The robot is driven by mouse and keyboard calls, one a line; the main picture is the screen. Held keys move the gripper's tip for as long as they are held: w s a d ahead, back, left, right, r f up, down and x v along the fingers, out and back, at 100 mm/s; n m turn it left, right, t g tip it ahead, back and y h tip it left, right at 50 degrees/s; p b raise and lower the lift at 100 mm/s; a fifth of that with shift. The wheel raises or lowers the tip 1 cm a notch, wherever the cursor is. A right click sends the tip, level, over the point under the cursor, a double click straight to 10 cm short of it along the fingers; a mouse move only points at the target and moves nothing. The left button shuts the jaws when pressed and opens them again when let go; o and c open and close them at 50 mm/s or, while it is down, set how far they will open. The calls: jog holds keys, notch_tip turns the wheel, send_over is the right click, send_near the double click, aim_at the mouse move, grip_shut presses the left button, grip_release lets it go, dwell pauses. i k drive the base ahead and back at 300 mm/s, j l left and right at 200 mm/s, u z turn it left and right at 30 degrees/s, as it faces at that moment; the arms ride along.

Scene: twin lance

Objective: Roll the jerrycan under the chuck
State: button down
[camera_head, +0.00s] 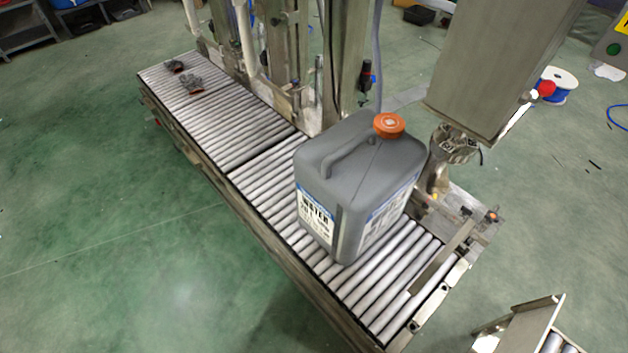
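A grey jerrycan (330,190) stands upright on the roller conveyor (375,295), near its front right end. It has an orange cap (390,124) at its top right, a moulded handle and a label reading "WATER". A round metal part (455,145), which looks like the chuck, shows below a large grey housing (505,60), just right of the cap in the picture. I cannot tell whether the cap lies under it in depth. My gripper is not in view.
The conveyor runs back to the upper left, where two small dark and red items (190,84) lie on the rollers. Metal posts (345,65) stand along its far side. A metal crossbar (440,262) lies at the right end. Green floor on the left is clear.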

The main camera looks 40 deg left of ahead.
aim_at(353, 183)
jog(key=j+z, duration=0.1)
jog(key=j, duration=0.6)
jog(key=i+j+z, duration=0.1)
jog(key=j, duration=1.25)
jog(key=j+z, duration=0.15)
jog(key=j, duration=0.55)
jog(key=j+z, duration=0.1)
jog(key=j, duration=0.6)
jog(key=k+j+z, duration=0.1)
jog(key=j, duration=1.3)
jog(key=k+j+z, duration=0.15)
jog(key=j, duration=0.5)
